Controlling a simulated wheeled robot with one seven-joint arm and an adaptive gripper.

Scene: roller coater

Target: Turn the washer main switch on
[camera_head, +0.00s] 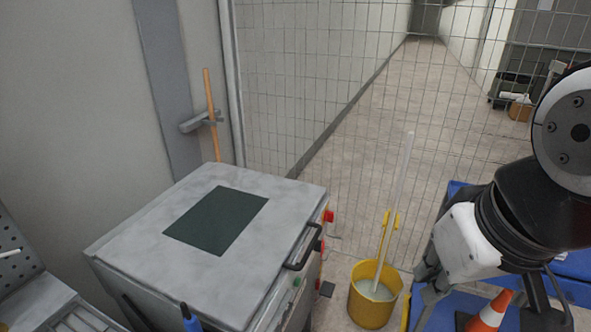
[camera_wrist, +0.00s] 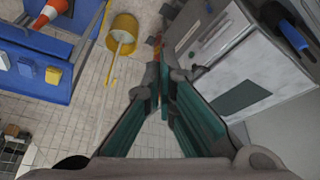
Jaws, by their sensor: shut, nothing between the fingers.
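The washer, a grey metal cabinet (camera_head: 150,225) with a dark green panel on its top, stands left of centre in the head view. Red knobs or buttons (camera_head: 328,216) and a green one (camera_head: 297,282) sit on its right-hand side, near a black handle (camera_head: 303,248). I cannot tell which is the main switch. In the wrist view the washer (camera_wrist: 270,80) is at the upper right. My gripper (camera_wrist: 158,80) is shut and empty, apart from the washer. In the head view my gripper (camera_head: 430,280) is at the right, beyond the yellow bucket from the washer.
A yellow bucket (camera_head: 372,307) with a pole in it stands on the floor between washer and gripper. A blue platform (camera_head: 440,318) with an orange cone (camera_head: 490,312) is at the lower right. A wire fence (camera_head: 300,90) runs behind. A perforated grey surface (camera_head: 15,250) is at left.

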